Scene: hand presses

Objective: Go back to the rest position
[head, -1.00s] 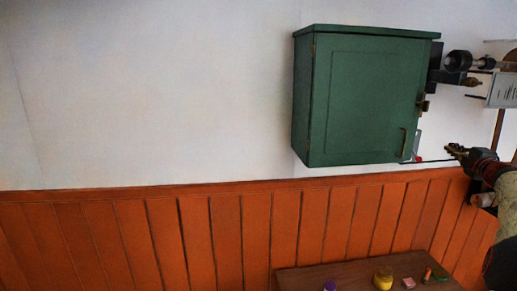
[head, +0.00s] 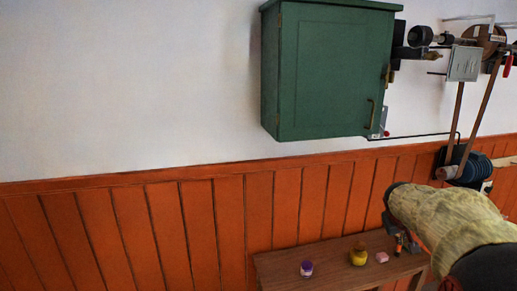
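My arm reaches in from the lower right of the head view, with a pale yellow sleeve and a dark rounded joint at its upper left end. The arm passes in front of the right end of a brown wooden table (head: 330,258). No rest position is marked in view.
A shut green cabinet (head: 330,75) hangs on the white wall, with a belt-driven machine (head: 464,62) to its right. On the table stand a purple-topped jar (head: 307,268), a yellow pot (head: 358,256), a pink block (head: 382,257) and an orange item (head: 398,246). Orange panelling lines the lower wall.

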